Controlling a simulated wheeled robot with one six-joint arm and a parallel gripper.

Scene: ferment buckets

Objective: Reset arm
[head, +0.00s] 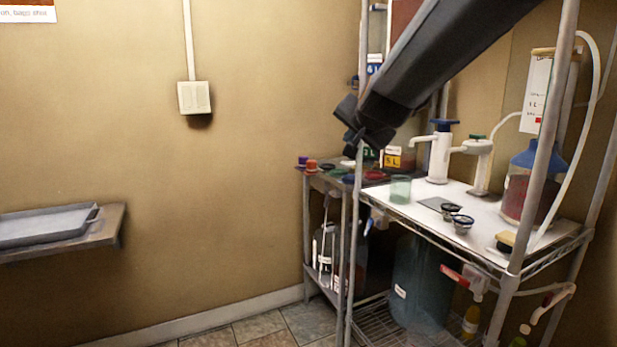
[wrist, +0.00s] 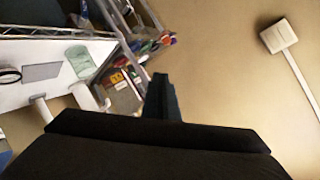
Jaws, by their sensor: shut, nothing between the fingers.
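My dark arm reaches in from the top right in the head view, and my gripper (head: 362,139) hangs at its lower end, in front of the rack's left side. In the wrist view my gripper (wrist: 160,95) shows its dark fingers together, shut and empty. It is in the air, apart from the shelf and its goods. Part of the rack behind the arm is hidden in the head view.
A metal rack (head: 511,285) holds a white shelf with a green cup (head: 401,189), white pumps (head: 439,155) and a red-filled bottle (head: 523,185). Upright posts stand close to my arm. A tray (head: 45,226) lies on a ledge at left.

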